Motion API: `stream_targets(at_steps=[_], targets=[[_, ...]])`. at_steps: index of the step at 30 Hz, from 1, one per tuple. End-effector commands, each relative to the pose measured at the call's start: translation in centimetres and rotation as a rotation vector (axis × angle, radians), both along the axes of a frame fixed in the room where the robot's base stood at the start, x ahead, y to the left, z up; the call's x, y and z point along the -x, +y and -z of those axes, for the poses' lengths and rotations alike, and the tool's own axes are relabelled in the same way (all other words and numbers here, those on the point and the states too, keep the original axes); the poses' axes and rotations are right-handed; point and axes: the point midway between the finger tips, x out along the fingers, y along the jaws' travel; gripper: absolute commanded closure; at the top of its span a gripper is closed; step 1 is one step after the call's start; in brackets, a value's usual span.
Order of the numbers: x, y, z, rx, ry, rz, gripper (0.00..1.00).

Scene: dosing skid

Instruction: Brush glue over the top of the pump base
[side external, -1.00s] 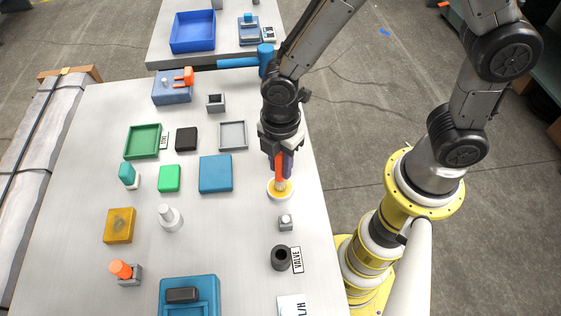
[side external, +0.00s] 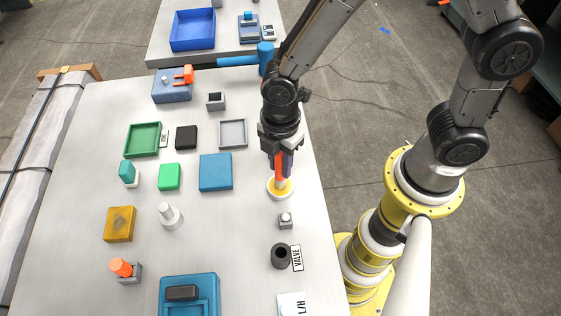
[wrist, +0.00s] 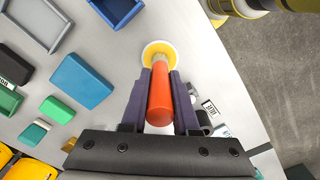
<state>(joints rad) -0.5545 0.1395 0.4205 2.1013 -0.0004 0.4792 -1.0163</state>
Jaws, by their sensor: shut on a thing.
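My gripper (side external: 281,160) is shut on the orange handle of a brush (side external: 280,168). The brush points down, its tip in or just over a round white dish (side external: 270,191) of yellow glue (side external: 287,190). In the wrist view the handle (wrist: 160,100) sits between the purple fingers of my gripper (wrist: 161,84), and the dish (wrist: 146,46) lies beyond it. Whether the tip touches the glue is not clear. No part is plainly marked as the pump base; a bare flat blue block (side external: 215,173), also in the wrist view (wrist: 81,81), lies left of the dish.
Left are a grey tray (side external: 233,135), a green tray (side external: 142,140) and several blocks. A small grey fitting (side external: 286,221) and a dark ring (side external: 281,257) stand in front of the dish. A blue mallet (side external: 265,60) lies behind. Bare table separates the dish and blue block.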

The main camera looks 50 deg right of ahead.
Motion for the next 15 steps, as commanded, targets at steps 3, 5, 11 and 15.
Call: stream_targets(at_steps=[3, 5, 11, 15], targets=[[0.04, -0.02, 0.19, 0.001, 0.001, 0.000, 1.00], [0.04, -0.02, 0.20, 0.001, 0.002, 0.000, 1.00], [0.05, -0.02, 0.16, 0.001, 0.002, 0.000, 1.00], [-0.01, 0.02, -0.64, 0.000, 0.000, 0.000, 1.00]])
